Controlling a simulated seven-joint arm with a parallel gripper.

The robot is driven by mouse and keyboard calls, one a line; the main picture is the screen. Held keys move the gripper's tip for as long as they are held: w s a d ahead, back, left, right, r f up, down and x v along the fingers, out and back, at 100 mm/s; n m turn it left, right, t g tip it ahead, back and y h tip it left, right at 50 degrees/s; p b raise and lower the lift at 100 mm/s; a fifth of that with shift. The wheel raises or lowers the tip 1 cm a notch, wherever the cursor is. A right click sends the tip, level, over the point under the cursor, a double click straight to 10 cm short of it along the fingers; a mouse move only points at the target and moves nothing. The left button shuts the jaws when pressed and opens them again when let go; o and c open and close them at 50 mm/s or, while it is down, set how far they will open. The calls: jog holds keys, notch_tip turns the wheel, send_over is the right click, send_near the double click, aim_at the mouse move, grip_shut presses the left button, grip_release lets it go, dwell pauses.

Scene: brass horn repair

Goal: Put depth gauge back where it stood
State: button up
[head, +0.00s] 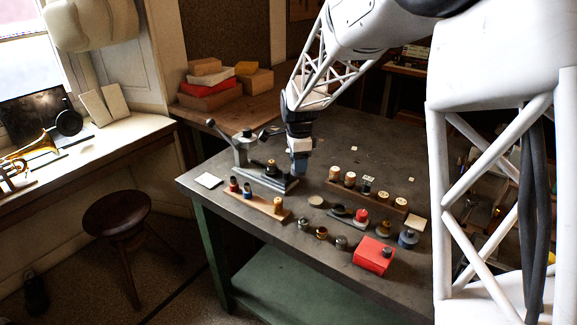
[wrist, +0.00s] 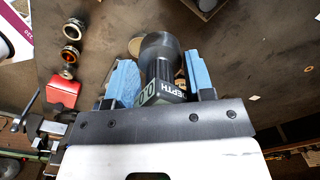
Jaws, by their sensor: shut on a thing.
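The depth gauge (wrist: 160,52) is a dark round-headed tool with a label reading "DEPTH" and digits on its body. In the wrist view it sits between the two blue fingers of my gripper (wrist: 162,78), which are shut on it. In the head view my gripper (head: 299,164) points down over the grey bench, between the dark metal stand at left and a wooden rack at right. I cannot make out the gauge there. The wooden rack (head: 367,198) holds several small round pieces. A second wooden rack (head: 262,208) holds red, blue and brass pieces, with a bare stretch between.
A red box (head: 371,257) lies near the bench's front edge, with several metal rings and cups beside it. A lever tool (head: 240,150) stands behind the dark stand (head: 284,186). Boxes (head: 208,93) are stacked at the back. The bench's far middle is mostly clear.

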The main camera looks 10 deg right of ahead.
jog(key=w+d+f, duration=0.3)
jog(key=w+d, duration=0.3)
jog(key=d, duration=0.2)
jog(key=shift+w, duration=0.35)
jog(key=shift+f, duration=0.1)
jog(key=shift+f, duration=0.1)
jog(key=shift+f, duration=2.75)
jog(key=shift+f, duration=0.15)
jog(key=o, duration=1.2)
jog(key=shift+c, duration=1.1)
jog(key=shift+o, duration=0.6)
jog(key=shift+d, duration=0.1)
